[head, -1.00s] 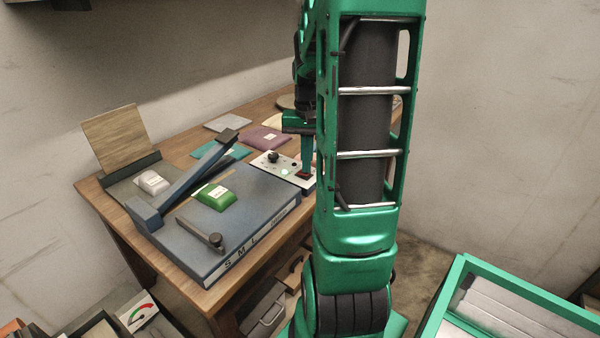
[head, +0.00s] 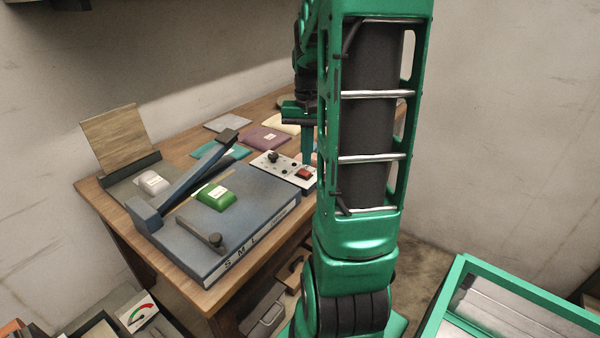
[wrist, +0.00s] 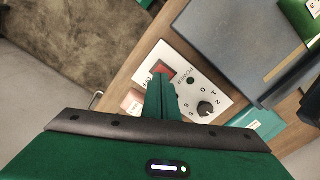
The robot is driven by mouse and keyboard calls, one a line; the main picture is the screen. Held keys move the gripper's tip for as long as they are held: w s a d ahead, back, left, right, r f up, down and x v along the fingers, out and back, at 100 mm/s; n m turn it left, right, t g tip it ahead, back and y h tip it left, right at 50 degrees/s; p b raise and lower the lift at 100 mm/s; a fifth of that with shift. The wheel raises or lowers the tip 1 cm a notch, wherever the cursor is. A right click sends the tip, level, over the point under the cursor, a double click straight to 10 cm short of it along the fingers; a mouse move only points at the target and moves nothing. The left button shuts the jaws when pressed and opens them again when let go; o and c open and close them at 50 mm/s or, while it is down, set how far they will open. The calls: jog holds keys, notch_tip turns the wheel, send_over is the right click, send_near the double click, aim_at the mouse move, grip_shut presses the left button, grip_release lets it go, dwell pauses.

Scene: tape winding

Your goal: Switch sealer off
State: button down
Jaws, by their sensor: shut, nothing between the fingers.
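The sealer (head: 230,222) is a blue-grey box with a raised blue lever arm, standing on the wooden table. Its white control panel (head: 274,165) carries a black knob (head: 273,157) and a red rocker switch (head: 304,174). In the wrist view the red switch (wrist: 163,69) is partly hidden behind my fingers, and the knob (wrist: 205,108) and a dark green lamp (wrist: 191,80) show on the panel. My gripper (head: 307,160) is shut and empty, its tips over or just behind the switch; I cannot tell whether they touch it. It also shows in the wrist view (wrist: 160,82).
A green packet (head: 215,196) lies on the sealer, and a white one (head: 152,183) lies to its left. Flat teal, purple and cream packets lie behind, with the purple one (head: 265,138) near the panel. A wooden board (head: 115,139) stands at the back left.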

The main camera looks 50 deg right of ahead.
aim_at(306, 172)
jog(key=shift+r, duration=1.95)
jog(key=s+a+f+n, duration=0.3)
jog(key=s+a+n, duration=0.1)
jog(key=s+a, duration=1)
jog(key=a, duration=0.2)
jog(key=shift+a+n, duration=0.3)
jog(key=shift+a, duration=0.1)
jog(key=shift+w+f, duration=0.1)
